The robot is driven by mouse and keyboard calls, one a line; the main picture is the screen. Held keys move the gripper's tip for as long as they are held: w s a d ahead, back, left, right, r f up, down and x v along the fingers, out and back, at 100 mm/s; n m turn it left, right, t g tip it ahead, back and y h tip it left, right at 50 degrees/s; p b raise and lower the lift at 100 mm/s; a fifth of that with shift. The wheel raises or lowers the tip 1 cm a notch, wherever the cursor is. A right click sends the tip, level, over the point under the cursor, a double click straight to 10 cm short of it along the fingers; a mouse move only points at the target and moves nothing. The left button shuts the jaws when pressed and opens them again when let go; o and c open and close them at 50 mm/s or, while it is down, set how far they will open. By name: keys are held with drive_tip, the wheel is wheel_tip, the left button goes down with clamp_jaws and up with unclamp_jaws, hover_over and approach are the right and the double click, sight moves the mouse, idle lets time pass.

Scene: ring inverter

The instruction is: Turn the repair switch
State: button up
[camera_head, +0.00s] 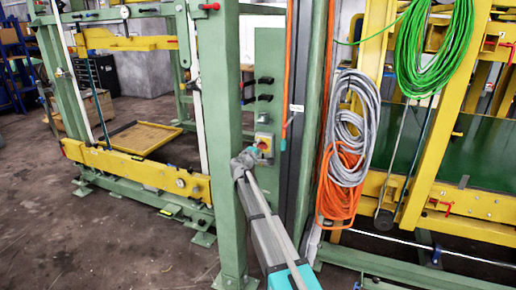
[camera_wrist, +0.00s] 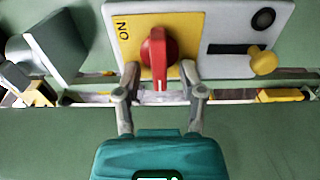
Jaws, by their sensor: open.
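The repair switch is a red rotary knob (camera_wrist: 157,58) on a yellow plate marked "ON" (camera_wrist: 131,24) in the wrist view. In the head view, the yellow switch plate (camera_head: 264,139) sits on the green panel, and the red knob shows small there. My gripper (camera_wrist: 160,76) is open, with one finger on each side of the knob's lower part. I cannot tell whether the fingers touch it. In the head view my arm reaches up to the switch and its end (camera_head: 250,154) hides part of the area beside it.
A white plate with a black slot and yellow knob (camera_wrist: 262,60) adjoins the switch. A grey box-like part (camera_wrist: 48,50) juts out at left. In the head view, grey and orange cable coils (camera_head: 347,130) hang right of the panel, and a green post (camera_head: 222,120) stands left.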

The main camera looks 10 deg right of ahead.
drive_tip(key=shift+s, duration=0.1)
drive_tip(key=v, duration=1.2)
idle(0.4)
drive_tip(key=s+d+f+m+g+y+p, duration=0.1)
drive_tip(key=s+d+f+m+g, duration=0.4)
drive_tip(key=s, duration=0.3)
drive_tip(key=s+d+f+m+g+p, duration=0.2)
drive_tip(key=s+d+f+m+g, duration=0.2)
drive_tip(key=s+d, duration=0.35)
drive_tip(key=s+a+f+m+g+y+p, duration=0.1)
drive_tip(key=s+a+f+g+y, duration=0.1)
drive_tip(key=s, duration=0.8)
drive_tip(key=s+a+f+m+g+y+p, duration=0.1)
drive_tip(key=s+g+y, duration=0.3)
drive_tip(key=s, duration=0.6)
drive_tip(key=shift+s+a+f+m+g+y, duration=0.3)
drive_tip(key=shift+f+m+y, duration=0.35)
drive_tip(key=shift+y, duration=0.35)
